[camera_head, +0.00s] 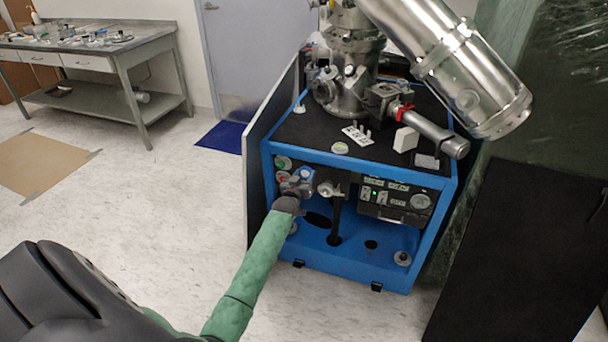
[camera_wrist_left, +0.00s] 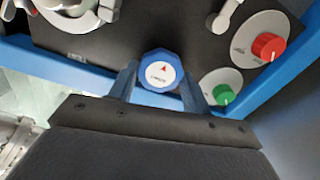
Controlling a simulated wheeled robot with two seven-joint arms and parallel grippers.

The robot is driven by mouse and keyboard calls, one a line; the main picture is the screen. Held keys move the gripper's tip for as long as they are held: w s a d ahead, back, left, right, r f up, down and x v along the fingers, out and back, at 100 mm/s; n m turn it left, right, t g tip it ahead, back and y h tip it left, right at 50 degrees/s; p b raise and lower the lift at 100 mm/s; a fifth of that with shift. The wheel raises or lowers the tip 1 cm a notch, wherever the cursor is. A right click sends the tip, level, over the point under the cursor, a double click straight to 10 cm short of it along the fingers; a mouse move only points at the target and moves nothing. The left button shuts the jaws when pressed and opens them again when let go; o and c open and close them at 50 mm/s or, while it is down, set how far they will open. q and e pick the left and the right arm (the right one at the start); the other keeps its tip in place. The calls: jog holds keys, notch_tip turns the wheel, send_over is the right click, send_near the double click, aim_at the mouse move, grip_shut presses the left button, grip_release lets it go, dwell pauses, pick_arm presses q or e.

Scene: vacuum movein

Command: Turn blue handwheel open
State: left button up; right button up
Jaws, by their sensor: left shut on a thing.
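The blue handwheel (camera_wrist_left: 160,72) has a white face with a red triangle and sits between the two fingers of my left gripper (camera_wrist_left: 158,88) in the left wrist view. In the head view my left gripper (camera_head: 297,186) reaches the front of the blue-framed cabinet (camera_head: 345,170), at the upper left of its panel. The handwheel (camera_head: 306,173) shows there as a small blue spot, partly hidden by the gripper. The fingers are shut on the wheel's sides. My right gripper is in neither view.
A red knob (camera_wrist_left: 268,46) and a green knob (camera_wrist_left: 223,95) sit close beside the wheel. Metal pipework (camera_head: 345,75) stands on the cabinet. A panel with gauges (camera_head: 395,200) is to the right.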

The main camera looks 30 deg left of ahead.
pick_arm(q)
jog(key=n, duration=0.4)
jog(key=shift+f+n+p, duration=0.15)
jog(key=shift+n+p, duration=0.15)
jog(key=shift+n, duration=0.1)
jog(key=n, duration=0.3)
jog(key=shift+f+n, duration=0.1)
jog(key=shift+n, duration=0.2)
jog(key=n, duration=0.3)
jog(key=shift+n, duration=0.3)
jog(key=n, duration=0.2)
jog(key=shift+n, duration=1.7)
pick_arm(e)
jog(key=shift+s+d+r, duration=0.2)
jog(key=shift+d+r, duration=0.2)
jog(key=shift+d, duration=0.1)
pick_arm(q)
jog(key=o, duration=0.9)
jog(key=shift+o, duration=0.3)
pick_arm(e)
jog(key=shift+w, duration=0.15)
